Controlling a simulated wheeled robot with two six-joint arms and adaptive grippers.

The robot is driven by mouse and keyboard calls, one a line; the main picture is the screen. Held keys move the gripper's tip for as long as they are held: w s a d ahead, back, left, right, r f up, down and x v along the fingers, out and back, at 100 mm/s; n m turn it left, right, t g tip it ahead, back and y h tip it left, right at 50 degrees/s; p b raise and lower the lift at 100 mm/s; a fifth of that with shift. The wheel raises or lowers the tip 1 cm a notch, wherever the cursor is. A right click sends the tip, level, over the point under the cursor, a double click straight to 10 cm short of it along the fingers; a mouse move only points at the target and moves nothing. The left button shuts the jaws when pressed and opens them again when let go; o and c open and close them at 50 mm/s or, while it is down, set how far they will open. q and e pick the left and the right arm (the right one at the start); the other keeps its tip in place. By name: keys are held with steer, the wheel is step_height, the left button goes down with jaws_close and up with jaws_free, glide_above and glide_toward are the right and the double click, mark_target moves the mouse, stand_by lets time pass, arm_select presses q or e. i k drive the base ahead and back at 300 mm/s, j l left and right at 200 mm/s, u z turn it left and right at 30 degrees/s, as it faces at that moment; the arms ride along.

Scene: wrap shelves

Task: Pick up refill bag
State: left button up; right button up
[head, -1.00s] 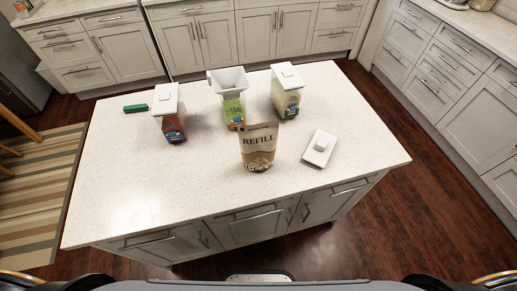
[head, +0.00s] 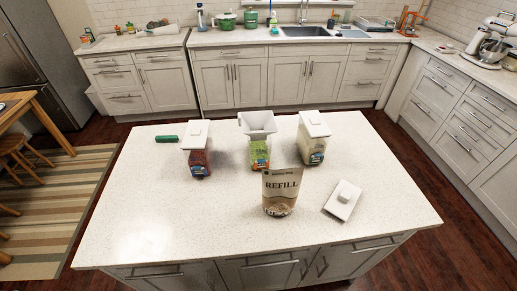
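The refill bag (head: 281,193) stands upright near the front of the white island top, right of the middle. It is a tan and white pouch with the word REFILL on it. Neither of my grippers shows in the head view, so nothing is seen touching the bag.
Behind the bag stand a lidded container with red contents (head: 197,150), an open-topped container with green contents (head: 258,145) and a lidded pale container (head: 313,138). A loose white lid (head: 343,200) lies right of the bag. A green object (head: 167,139) lies at the back left. The island's (head: 150,220) left front is clear.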

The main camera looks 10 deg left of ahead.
mark_target(280, 188)
steer(key=j, duration=0.55)
steer(key=k+j+z, duration=0.1)
steer(key=j, duration=0.45)
steer(key=k+j+z, duration=0.1)
steer(key=j, duration=0.4)
steer(key=k+j, duration=0.15)
steer(key=j, duration=0.4)
steer(key=k+j+z, duration=0.1)
steer(key=j, duration=0.4)
steer(key=k+j, duration=0.15)
steer(key=j, duration=0.4)
steer(key=k+j+z, duration=0.1)
steer(key=j, duration=0.4)
steer(key=k+j+z, duration=0.1)
steer(key=j, duration=0.4)
steer(key=k, duration=0.05)
